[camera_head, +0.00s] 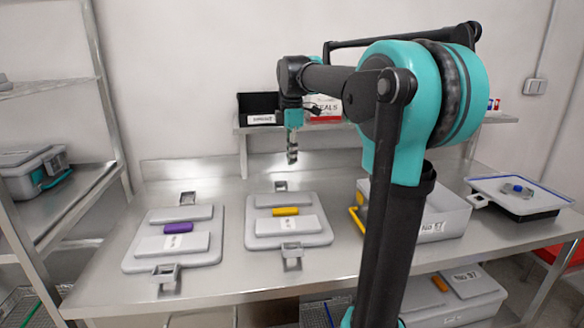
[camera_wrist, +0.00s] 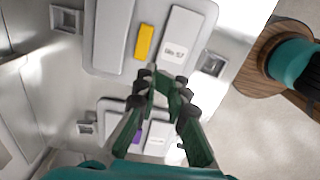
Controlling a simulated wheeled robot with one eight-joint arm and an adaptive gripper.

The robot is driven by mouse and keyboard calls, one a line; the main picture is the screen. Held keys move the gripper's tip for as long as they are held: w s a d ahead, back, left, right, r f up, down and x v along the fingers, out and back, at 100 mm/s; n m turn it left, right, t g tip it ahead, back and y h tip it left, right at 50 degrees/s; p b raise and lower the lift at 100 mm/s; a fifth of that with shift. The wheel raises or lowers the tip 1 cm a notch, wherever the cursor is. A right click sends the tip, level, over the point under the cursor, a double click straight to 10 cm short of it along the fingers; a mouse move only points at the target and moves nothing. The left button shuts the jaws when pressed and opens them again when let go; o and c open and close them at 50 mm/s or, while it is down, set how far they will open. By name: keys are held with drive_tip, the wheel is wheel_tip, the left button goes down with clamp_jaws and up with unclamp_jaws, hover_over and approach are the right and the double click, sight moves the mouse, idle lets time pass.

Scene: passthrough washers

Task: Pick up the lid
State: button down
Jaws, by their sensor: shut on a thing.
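A grey lid (camera_head: 262,229) with a yellow handle (camera_head: 285,211) lies flat on the steel table. To its left lies a second grey lid (camera_head: 149,262) with a purple handle (camera_head: 178,228). My gripper (camera_head: 292,155) hangs above the back of the table, behind and apart from the yellow-handled lid. In the wrist view, the yellow handle (camera_wrist: 144,42) is above my gripper (camera_wrist: 165,82), and the purple handle (camera_wrist: 136,136) is partly hidden by the fingers. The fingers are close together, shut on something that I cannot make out. Neither of these lids is raised.
A grey bin (camera_head: 443,223) stands right of the yellow-handled lid, partly behind my arm. A tray (camera_head: 492,188) with a blue item (camera_head: 517,189) is at the far right. A black bin (camera_head: 258,106) stands on the raised shelf behind. A rack (camera_head: 88,190) borders the left side.

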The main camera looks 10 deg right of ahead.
drive_tip(key=shift+r, duration=0.1)
drive_tip(key=shift+c, duration=2.3)
unclamp_jaws()
